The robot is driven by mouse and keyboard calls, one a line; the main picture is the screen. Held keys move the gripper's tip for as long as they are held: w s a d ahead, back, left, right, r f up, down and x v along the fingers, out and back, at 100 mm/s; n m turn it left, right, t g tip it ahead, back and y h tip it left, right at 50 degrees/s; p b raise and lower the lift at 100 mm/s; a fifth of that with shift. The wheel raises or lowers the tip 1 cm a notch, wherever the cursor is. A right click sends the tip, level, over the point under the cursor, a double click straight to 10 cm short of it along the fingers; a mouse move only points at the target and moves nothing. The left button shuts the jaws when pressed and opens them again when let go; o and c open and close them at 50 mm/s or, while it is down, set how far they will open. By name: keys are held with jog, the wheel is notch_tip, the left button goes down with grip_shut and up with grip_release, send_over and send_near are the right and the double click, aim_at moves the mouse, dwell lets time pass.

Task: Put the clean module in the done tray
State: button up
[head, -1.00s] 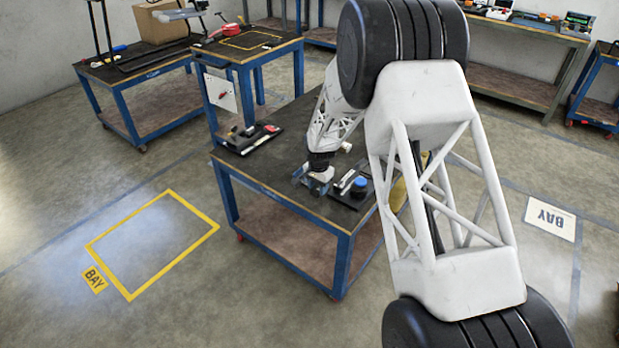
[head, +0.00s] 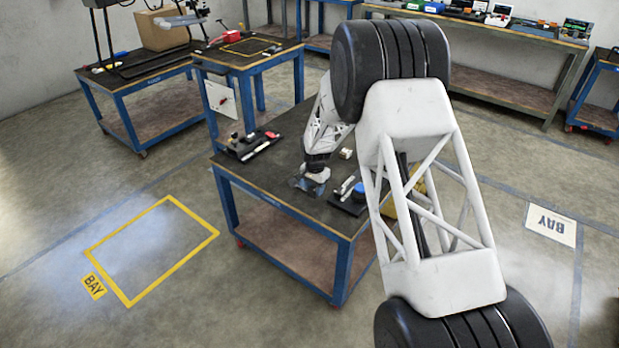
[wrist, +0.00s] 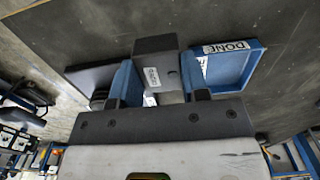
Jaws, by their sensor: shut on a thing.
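My gripper (wrist: 158,82) has its two blue fingers shut on a dark grey block-shaped module (wrist: 155,58) with a small white label. The label's text is too small to read. The done tray (wrist: 262,68) is a shallow blue open tray with a white "DONE" label, just right of the fingers in the wrist view. The module is beside the tray, not inside its walls; its height above the table is hard to tell. In the head view my gripper (head: 312,184) is low over the worktable, and its fingers and the module are too small to make out clearly.
The dark worktable (head: 283,162) has a black tray with a blue-lidded jar (head: 359,188) right of my gripper. A small pale block (head: 346,153) lies behind it. A black tray of tools (head: 252,145) sits at the table's left. Bare tabletop lies between.

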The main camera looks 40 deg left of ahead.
jog(key=shift+w+a+f, duration=0.15)
jog(key=shift+w+a, duration=1.15)
jog(key=shift+a, duration=0.05)
jog(key=shift+w+a+f, duration=0.2)
jog(key=shift+w+a, duration=1.05)
jog(key=shift+a, duration=0.1)
jog(key=shift+w+a+f, duration=0.15)
jog(key=shift+w+a, duration=1.15)
jog(key=shift+a, duration=0.05)
jog(key=shift+w+a, duration=0.1)
jog(key=shift+w+a+f, duration=0.1)
jog(key=shift+f, duration=1.7)
jog(key=shift+f, duration=0.1)
jog(key=o, duration=1)
notch_tip(320, 180, up, 12)
